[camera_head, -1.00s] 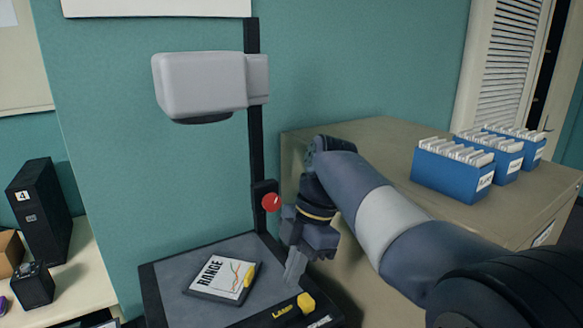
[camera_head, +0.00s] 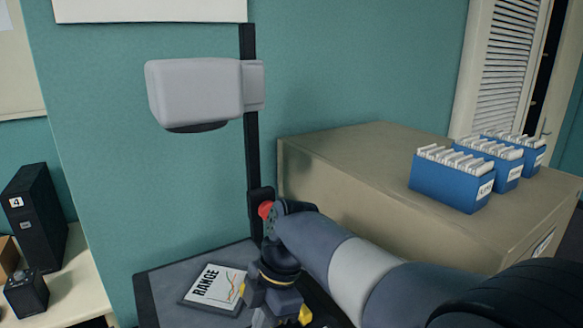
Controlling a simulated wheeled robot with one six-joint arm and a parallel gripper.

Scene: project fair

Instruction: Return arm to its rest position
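My gripper (camera_head: 262,316) hangs low over the front right part of the overhead projector's dark base (camera_head: 150,290), pointing down. Its fingertips run to the bottom edge of the picture, so I cannot tell whether they are open or shut. My arm comes in from the lower right and bends down at the wrist. It covers part of the yellow knob (camera_head: 305,315) and the right side of the base. The red knob (camera_head: 265,209) on the projector's post is partly hidden behind my wrist.
The grey projector head (camera_head: 200,92) sits on its black post above the base. A card marked RANGE (camera_head: 207,284) lies on the base. A beige cabinet (camera_head: 350,160) with blue file boxes (camera_head: 450,180) stands behind my arm. A black box marked 4 (camera_head: 36,220) is at left.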

